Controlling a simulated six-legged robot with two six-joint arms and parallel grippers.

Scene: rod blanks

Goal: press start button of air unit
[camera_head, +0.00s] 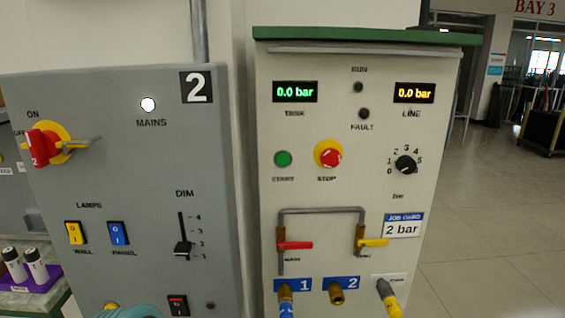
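The air unit (360,130) is a pale cabinet with a green top, right of centre. Its green start button (283,159) sits on the left of the panel, labelled START. The red stop button (330,154) on a yellow ring is to its right. The tank display (295,92) and the line display (414,92) both read 0.0 bar. The run lamp (358,87) and fault lamp (364,113) look dark. Neither of my grippers is in view.
A grey electrical panel (150,200) marked 2 stands at left, with a lit mains lamp (148,105) and a red rotary switch (45,147). Valves, a pipe loop (321,211) and hose ports fill the air unit's lower front. Open floor (490,230) lies at right.

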